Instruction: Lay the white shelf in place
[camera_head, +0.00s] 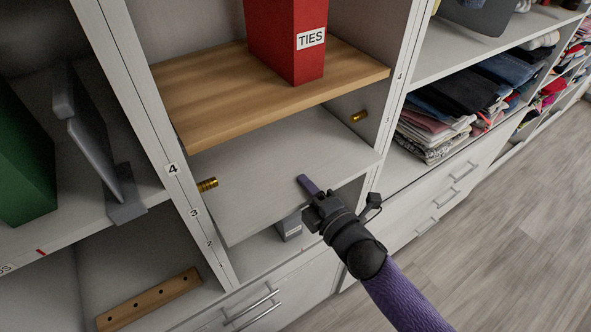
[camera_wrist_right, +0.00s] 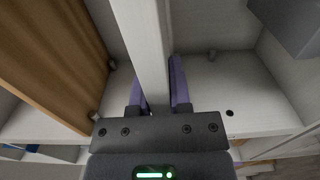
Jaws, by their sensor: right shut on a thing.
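The white shelf (camera_head: 270,165) is a pale flat board inside the middle bay, below the wooden shelf (camera_head: 215,92). My right gripper (camera_head: 311,188) is shut on its front edge. In the right wrist view the board (camera_wrist_right: 146,45) shows edge-on between the purple fingers of the right gripper (camera_wrist_right: 158,85). A brass peg (camera_head: 207,184) shows at the bay's left side near mark 3, and another brass peg (camera_head: 358,116) on the right wall. I cannot tell whether the board touches any peg. My left gripper is not in view.
A red TIES binder (camera_head: 288,40) stands on the wooden shelf above. A grey box (camera_head: 290,226) sits below the white board. The left bay holds a green binder (camera_head: 24,160), a grey bookend (camera_head: 100,150) and a drilled wooden strip (camera_head: 150,299). Folded clothes (camera_head: 450,115) fill the right bay.

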